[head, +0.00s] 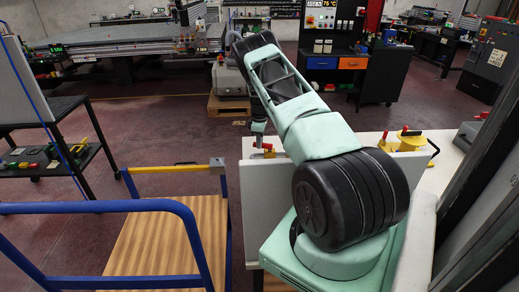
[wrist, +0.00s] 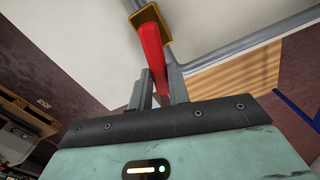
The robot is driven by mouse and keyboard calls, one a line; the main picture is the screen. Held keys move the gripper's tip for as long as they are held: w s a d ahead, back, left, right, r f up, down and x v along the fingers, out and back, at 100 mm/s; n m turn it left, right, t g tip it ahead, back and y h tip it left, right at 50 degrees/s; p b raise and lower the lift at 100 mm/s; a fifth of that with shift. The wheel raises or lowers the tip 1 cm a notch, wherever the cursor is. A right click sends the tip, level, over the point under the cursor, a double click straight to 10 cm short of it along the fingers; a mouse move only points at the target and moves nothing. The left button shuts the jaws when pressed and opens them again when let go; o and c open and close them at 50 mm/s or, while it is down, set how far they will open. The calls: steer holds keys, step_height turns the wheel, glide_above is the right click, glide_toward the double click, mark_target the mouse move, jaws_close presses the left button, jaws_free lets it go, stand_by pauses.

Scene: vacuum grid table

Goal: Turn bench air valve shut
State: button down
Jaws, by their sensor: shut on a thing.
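The valve's red lever (wrist: 152,47) runs down from a brass-yellow valve body (wrist: 150,16) in the wrist view. My gripper (wrist: 160,88) is shut on the red lever, with one grey finger on each side of its lower end. A grey pipe (wrist: 235,52) runs past the valve along a pale panel. In the head view my gripper (head: 259,138) reaches down at the near white bench, beside a small red and yellow part (head: 268,150), probably the same valve. My arm hides part of the bench, and the lever's angle is hard to tell there.
A yellow fixture with red knobs (head: 405,141) sits on the white bench (head: 440,172), right of my arm. A blue-railed cart with a wooden deck (head: 160,245) stands close at left. A black rack (head: 50,160) is further left. Open floor (head: 150,120) lies beyond.

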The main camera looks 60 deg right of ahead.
steer(key=m+b, duration=0.1)
steer(key=d+m+b, duration=0.1)
steer(key=m+b, duration=0.1)
steer(key=shift+w+d+f, duration=0.1)
steer(key=shift+w+d, duration=0.05)
steer(key=shift+w, duration=0.05)
steer(key=shift+d+m+b, duration=0.2)
steer(key=shift+m+b, duration=0.4)
steer(key=shift+b, duration=0.05)
steer(key=shift+r, duration=0.2)
steer(key=c, duration=1.3)
jaws_free()
step_height(320, 180, up, 17)
steer(key=b, duration=0.4)
steer(key=shift+r, duration=0.15)
